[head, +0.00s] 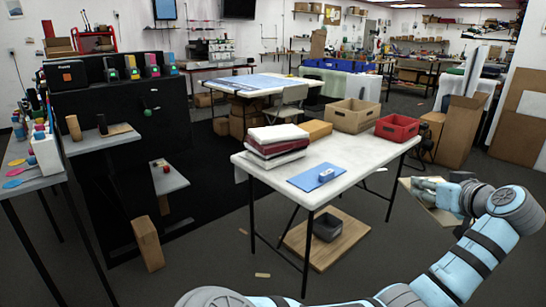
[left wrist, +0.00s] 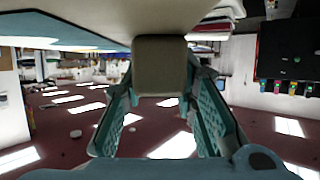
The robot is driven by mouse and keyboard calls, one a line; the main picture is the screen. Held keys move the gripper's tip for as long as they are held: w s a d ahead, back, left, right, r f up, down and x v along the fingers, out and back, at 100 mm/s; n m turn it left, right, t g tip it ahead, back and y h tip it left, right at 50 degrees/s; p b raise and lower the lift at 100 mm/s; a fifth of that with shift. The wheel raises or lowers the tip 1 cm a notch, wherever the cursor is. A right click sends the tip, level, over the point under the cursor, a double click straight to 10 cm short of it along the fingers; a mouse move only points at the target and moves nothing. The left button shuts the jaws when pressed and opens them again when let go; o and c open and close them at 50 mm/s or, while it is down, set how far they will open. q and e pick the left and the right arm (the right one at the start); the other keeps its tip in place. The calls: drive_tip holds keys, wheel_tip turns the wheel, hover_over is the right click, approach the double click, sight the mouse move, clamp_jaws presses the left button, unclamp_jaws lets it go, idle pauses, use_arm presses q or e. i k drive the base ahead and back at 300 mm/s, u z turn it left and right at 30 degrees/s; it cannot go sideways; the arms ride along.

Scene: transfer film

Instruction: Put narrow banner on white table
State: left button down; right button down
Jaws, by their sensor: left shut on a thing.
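The white table (head: 352,158) stands in the middle of the head view, its top lit and partly bare. My left gripper (head: 428,184) is to the right of the table, shut on a flat beige panel (head: 434,212), which I take for the narrow banner. In the left wrist view the fingers of the left gripper (left wrist: 160,108) close around a beige block (left wrist: 160,66) that joins the panel (left wrist: 130,18). In the head view the panel is tilted, and the gripper hides part of it. My right gripper is not in view.
The front right tabletop is clear. Cardboard boxes (head: 462,132) stand behind my gripper.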

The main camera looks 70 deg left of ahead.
sight(354, 155)
drive_tip(key=u, duration=1.75)
drive_tip(key=i, duration=2.15)
drive_tip(key=z, duration=0.85)
drive_tip(key=i, duration=0.4)
drive_tip(key=z, duration=0.25)
